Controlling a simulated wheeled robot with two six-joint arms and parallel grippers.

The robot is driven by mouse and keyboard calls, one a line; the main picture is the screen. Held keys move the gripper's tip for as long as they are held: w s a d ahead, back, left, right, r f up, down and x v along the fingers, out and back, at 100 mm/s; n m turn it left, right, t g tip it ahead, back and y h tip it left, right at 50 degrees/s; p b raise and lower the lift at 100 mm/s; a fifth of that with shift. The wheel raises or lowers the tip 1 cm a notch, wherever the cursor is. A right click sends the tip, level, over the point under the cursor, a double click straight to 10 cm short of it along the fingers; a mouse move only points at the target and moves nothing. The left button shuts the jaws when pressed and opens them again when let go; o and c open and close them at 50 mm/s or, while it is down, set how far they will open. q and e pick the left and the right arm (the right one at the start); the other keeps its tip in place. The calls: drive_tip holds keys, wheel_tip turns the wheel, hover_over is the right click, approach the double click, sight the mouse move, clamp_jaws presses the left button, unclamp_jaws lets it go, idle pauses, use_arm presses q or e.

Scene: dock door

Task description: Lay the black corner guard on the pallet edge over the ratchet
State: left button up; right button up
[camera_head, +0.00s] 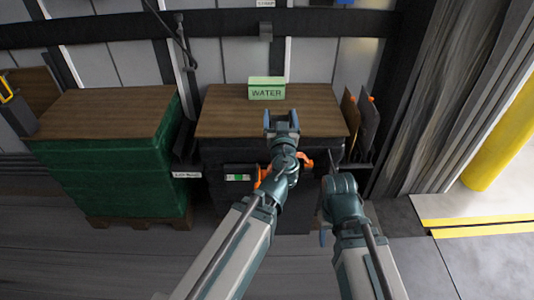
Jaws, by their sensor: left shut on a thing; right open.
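My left gripper (281,116) is over the front edge of the brown top of the middle stack (225,118). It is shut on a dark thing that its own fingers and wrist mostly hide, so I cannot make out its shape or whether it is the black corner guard. Orange parts, seemingly of the ratchet (263,176), show on both sides of my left wrist at the stack's dark front. My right gripper (324,238) is open, low in front of the stack and to the right, partly hidden by its own arm.
A green box marked WATER (266,90) stands at the back of the middle stack. A green-wrapped stack (110,165) is at left. Dark upright boards with orange tips (368,120) stand at right. A yellow post (505,140) is far right.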

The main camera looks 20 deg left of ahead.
use_arm(q)
wheel_tip(320, 180, down, 8)
drive_tip(key=d+b, duration=0.1)
drive_tip(key=b, duration=0.5)
drive_tip(key=w+a, duration=0.3)
drive_tip(key=w, duration=0.1)
drive_tip(key=w+a+f+b, duration=0.1)
drive_tip(key=w+a, duration=0.1)
drive_tip(key=w, duration=0.2)
drive_tip(key=w+a, duration=0.3)
drive_tip(key=w, duration=0.2)
drive_tip(key=shift+a+f, duration=0.25)
drive_tip(key=shift+a, duration=0.1)
drive_tip(key=shift+f+b, duration=1.75)
drive_tip(key=shift+b, duration=0.15)
use_arm(e)
wheel_tip(320, 180, down, 13)
use_arm(q)
drive_tip(key=shift+f, duration=0.1)
use_arm(e)
drive_tip(key=shift+d+f, duration=0.1)
use_arm(q)
drive_tip(key=shift+f+b, duration=0.5)
drive_tip(key=shift+b, duration=0.15)
drive_tip(key=o, duration=1.1)
use_arm(e)
drive_tip(key=shift+f, duration=0.5)
use_arm(q)
drive_tip(key=shift+r, duration=0.1)
